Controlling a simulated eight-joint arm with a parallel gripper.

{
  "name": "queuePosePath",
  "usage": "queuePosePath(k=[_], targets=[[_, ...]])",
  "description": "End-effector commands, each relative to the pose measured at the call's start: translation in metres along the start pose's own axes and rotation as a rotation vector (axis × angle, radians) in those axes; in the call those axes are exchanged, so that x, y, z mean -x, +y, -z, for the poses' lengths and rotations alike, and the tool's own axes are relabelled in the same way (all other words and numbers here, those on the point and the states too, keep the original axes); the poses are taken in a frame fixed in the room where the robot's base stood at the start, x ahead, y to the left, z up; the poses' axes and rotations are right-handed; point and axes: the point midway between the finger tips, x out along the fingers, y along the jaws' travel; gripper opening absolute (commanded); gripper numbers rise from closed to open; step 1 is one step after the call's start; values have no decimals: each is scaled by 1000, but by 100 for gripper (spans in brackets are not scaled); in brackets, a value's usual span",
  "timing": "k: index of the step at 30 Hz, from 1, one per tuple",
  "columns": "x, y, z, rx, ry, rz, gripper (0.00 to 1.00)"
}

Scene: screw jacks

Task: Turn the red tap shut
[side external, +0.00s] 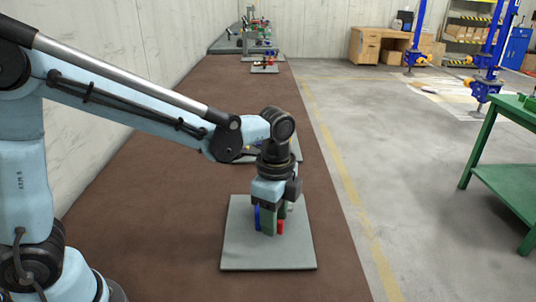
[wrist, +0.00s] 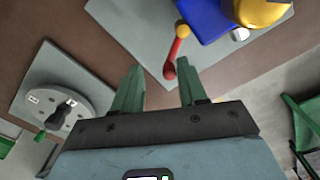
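The red tap is a red lever (wrist: 176,50) with a yellow end (wrist: 182,30), standing by a blue body (wrist: 208,18) on a grey plate (wrist: 130,20). In the side view a red part (side external: 280,228) shows beside my fingers, and the plate (side external: 240,255) lies beneath. My gripper (wrist: 160,67) has two green fingers spread apart. The lever's rounded red end appears between the fingertips in the wrist view, with gaps on both sides. My gripper (side external: 275,232) points down over the plate in the side view, where it hides most of the tap.
A yellow rounded part (wrist: 258,10) sits on the blue body. A grey dial (wrist: 68,108) with a black handle and green knob stands on another plate at left. More fixtures (side external: 264,68) stand farther along the brown bench (side external: 150,220). A green table (side external: 500,170) stands right.

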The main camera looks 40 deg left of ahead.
Motion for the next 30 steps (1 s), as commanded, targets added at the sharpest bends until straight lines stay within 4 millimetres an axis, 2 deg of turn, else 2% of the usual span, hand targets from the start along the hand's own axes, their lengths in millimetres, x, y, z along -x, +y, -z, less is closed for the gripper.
queuePosePath(k=[1,18,30], targets=[[10,0,0,1,0,0,42],[109,0,0,4,0,-1,42],[104,8,-40,356,107,134,42]])
